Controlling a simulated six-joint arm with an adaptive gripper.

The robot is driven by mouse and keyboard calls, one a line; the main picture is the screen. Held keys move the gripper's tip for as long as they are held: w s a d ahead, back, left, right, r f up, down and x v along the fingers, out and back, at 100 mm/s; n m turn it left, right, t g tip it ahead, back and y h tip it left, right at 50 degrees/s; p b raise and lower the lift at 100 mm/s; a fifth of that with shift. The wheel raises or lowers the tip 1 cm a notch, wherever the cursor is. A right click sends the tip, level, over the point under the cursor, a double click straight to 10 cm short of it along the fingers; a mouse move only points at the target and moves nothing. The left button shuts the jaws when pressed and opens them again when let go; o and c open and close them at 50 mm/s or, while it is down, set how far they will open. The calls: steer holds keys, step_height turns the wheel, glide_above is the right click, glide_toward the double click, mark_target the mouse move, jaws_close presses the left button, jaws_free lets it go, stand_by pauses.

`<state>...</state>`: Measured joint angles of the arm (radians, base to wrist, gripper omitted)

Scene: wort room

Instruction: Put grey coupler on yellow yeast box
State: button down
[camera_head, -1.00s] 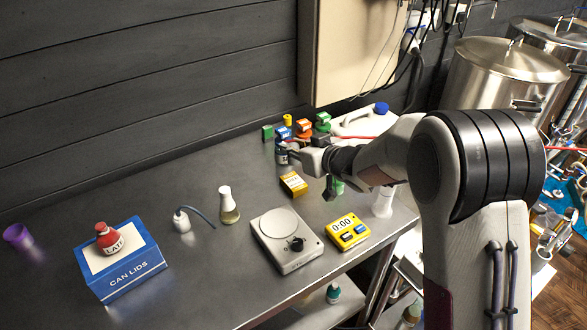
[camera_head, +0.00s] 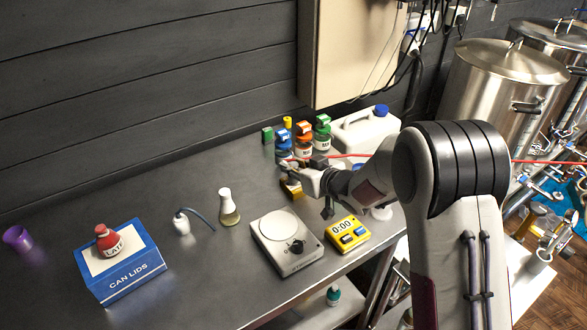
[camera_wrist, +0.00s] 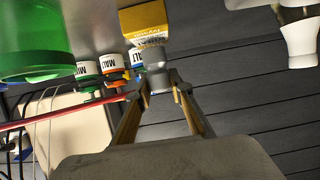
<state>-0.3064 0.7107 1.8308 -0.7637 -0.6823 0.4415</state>
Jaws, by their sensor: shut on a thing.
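The yellow yeast box (camera_head: 293,190) lies on the steel table, partly covered by my gripper (camera_head: 299,172) in the head view. In the wrist view, which is upside down, the yellow box (camera_wrist: 146,20) is at the top centre. My gripper (camera_wrist: 161,88) is shut on the grey coupler (camera_wrist: 156,70) there, held between its fingertips. The coupler overlaps the box's edge in this view. I cannot tell whether they touch. In the head view the coupler is mostly hidden by my gripper.
Blue, orange and green-capped bottles (camera_head: 303,140) stand just behind my gripper. A white jug (camera_head: 365,132) is behind right. A scale (camera_head: 287,245) and a yellow timer (camera_head: 347,234) stand in front. A large green object (camera_wrist: 35,45) is close in the wrist view.

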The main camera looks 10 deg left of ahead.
steer(key=shift+f, duration=0.45)
steer(key=shift+f, duration=0.15)
steer(key=c, duration=1.8)
jaws_free()
steer(key=shift+v, duration=6.1)
steer(key=shift+w, duration=0.1)
